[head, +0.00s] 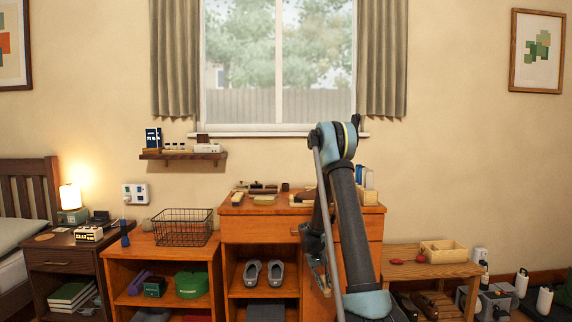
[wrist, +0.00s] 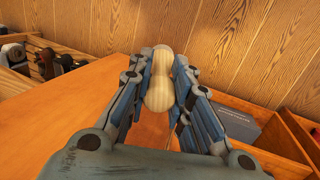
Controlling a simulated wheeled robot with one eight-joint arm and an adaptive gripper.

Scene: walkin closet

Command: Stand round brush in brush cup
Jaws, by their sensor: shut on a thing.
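My gripper (wrist: 162,62) is shut on a pale wooden piece with a rounded, waisted shape, which I take to be the round brush (wrist: 159,92). Its bristles cannot be made out. In the head view my gripper (head: 318,270) hangs low in front of the orange wooden dresser (head: 260,230), partly behind my own arm. The held piece cannot be made out there. I cannot pick out the brush cup with certainty in either view; my arm hides part of the dresser top.
Dark and pale items (wrist: 45,62) sit in a wooden holder at the wrist view's left. An orange wooden compartment (wrist: 285,140) with a grey flat thing lies at right. A wire basket (head: 184,227) stands left of the dresser; a low bench (head: 430,270) stands right.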

